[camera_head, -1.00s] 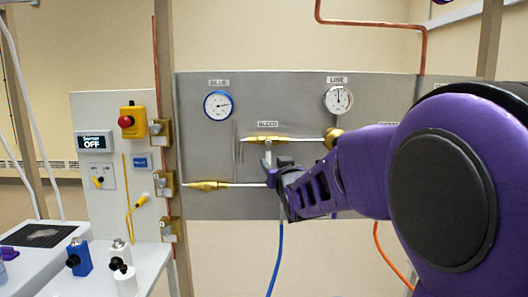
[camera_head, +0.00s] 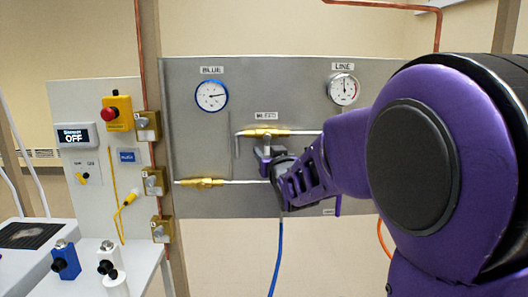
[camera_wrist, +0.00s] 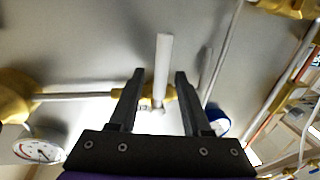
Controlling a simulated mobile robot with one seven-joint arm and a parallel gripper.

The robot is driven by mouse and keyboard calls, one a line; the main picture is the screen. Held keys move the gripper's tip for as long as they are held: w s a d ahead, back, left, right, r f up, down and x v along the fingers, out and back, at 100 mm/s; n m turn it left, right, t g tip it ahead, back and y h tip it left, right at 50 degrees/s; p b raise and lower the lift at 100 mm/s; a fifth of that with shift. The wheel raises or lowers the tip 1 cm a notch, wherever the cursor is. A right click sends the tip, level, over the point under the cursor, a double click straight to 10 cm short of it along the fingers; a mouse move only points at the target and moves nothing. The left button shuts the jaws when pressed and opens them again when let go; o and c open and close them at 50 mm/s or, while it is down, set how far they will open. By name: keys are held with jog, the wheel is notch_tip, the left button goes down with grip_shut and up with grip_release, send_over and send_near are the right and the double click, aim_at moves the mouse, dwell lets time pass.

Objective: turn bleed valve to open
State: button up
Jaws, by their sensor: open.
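The bleed valve is a brass fitting (camera_head: 262,132) on a thin horizontal pipe, under a small label on the grey panel. Its pale lever hangs down, across the pipe. In the wrist view, which looks upside down, the lever (camera_wrist: 163,62) stands between my two dark fingers, with a gap on each side. The brass body (camera_wrist: 154,92) shows behind the fingers. My gripper (camera_head: 266,158) is open around the lever in the head view, and it also shows in the wrist view (camera_wrist: 160,75). My purple arm hides the panel's right part.
A blue-rimmed gauge (camera_head: 211,95) and a line gauge (camera_head: 343,88) sit on the panel. A second brass fitting (camera_head: 200,183) is at lower left. A blue hose (camera_head: 277,255) hangs below. A board with a red button (camera_head: 110,113) stands left, above small bottles.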

grip_shut()
dwell(1.3)
